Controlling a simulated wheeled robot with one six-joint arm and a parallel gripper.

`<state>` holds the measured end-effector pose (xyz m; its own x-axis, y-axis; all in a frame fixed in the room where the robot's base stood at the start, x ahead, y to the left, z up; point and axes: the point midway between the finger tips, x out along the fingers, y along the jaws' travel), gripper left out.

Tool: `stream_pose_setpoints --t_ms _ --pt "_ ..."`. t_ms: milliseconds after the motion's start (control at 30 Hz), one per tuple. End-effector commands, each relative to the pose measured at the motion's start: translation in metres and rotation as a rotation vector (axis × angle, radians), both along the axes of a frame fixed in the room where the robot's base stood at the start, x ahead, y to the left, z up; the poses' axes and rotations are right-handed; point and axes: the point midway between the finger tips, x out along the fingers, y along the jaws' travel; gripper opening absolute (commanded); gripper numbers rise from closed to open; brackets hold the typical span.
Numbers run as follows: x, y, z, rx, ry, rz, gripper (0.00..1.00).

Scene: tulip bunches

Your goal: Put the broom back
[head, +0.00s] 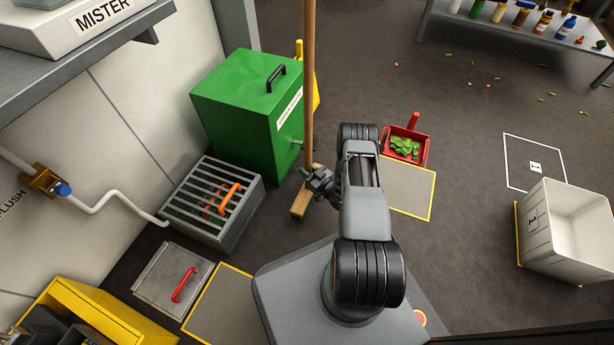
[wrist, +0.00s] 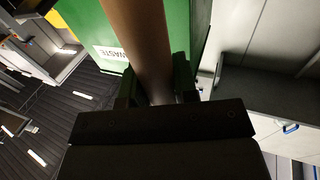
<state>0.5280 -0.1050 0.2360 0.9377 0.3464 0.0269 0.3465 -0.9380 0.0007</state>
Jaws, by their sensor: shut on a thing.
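The broom (head: 308,90) stands about upright in the head view, its long wooden handle running up out of the frame. Its head (head: 301,202) is at floor level, partly hidden behind my gripper; whether it touches the floor I cannot tell. My gripper (head: 314,180) is shut on the lower part of the handle. In the wrist view the brown handle (wrist: 142,45) passes between the fingers of my gripper (wrist: 158,92).
A green waste bin (head: 235,105) stands just left of the handle, with a grated box (head: 212,200) in front of it. A red dustpan (head: 407,143) holding green leaves lies right of my arm. A white crate (head: 567,230) stands far right. Open floor lies between.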

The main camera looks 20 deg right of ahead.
Motion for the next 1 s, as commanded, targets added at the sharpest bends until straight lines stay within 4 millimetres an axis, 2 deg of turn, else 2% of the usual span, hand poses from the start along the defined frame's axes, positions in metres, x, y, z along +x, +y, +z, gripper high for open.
stream_pose_setpoints --t_ms 33,167,600,633,867,1000 --pt "-0.001 0.0 -0.012 0.001 -0.001 0.0 0.0" --pt "-0.001 0.0 -0.028 0.0 -0.001 0.0 0.0" --pt "-0.001 0.0 -0.031 0.0 -0.001 0.0 0.0" --pt "-0.001 0.0 -0.032 0.001 0.001 0.0 0.29" --pt "-0.001 0.001 -0.031 0.001 0.001 0.0 0.51" --pt "-0.001 0.001 -0.031 0.001 0.001 0.0 0.53"
